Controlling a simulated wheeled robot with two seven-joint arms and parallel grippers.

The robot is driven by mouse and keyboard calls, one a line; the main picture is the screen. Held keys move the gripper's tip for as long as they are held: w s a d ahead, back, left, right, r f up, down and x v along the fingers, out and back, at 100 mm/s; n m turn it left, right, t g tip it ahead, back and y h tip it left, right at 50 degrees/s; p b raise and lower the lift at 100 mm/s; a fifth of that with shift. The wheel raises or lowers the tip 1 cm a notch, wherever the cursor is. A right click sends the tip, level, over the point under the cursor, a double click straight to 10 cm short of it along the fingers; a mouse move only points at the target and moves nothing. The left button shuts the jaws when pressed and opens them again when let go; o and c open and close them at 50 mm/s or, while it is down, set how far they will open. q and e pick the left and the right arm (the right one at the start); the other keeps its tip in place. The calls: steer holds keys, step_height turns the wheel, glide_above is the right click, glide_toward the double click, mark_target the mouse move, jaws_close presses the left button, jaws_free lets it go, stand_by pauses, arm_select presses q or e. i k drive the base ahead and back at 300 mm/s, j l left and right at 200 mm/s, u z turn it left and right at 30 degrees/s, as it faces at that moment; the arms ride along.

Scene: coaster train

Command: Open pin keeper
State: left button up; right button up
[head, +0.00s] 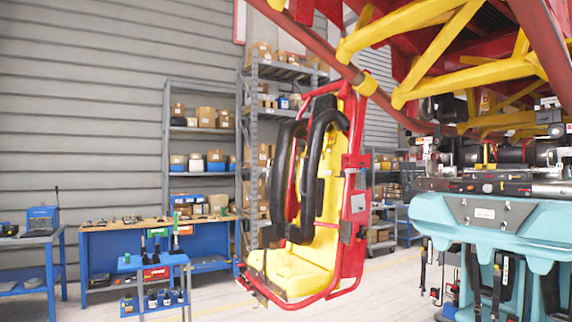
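I cannot make out a pin keeper at this size. A coaster seat (290,268) with a yellow shell hangs in the middle of the view. Its red frame (354,220) carries a small grey plate (358,203) on the right side. A black over-shoulder restraint (317,165) lies in front of the backrest. At the right, a teal body (480,230) has a grey plate on its front and dark mechanical parts (500,187) along its top. Neither of my grippers shows in the view.
Red and yellow beams (435,70) cross overhead at the upper right. A small blue cart (155,264) with tools stands left of the seat. A workbench (105,240) and shelves of boxes (200,150) line the wall. Pale floor (395,290) is open between seat and teal body.

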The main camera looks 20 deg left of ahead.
mark_target(355, 160)
steer(key=u, duration=0.25)
steer(key=i+z, duration=0.15)
steer(key=z, duration=0.35)
steer(key=i+j+z, duration=0.4)
steer(key=i+j, duration=0.25)
steer(key=i+j+z, duration=0.35)
steer(key=i+j, duration=0.35)
steer(key=j, duration=0.2)
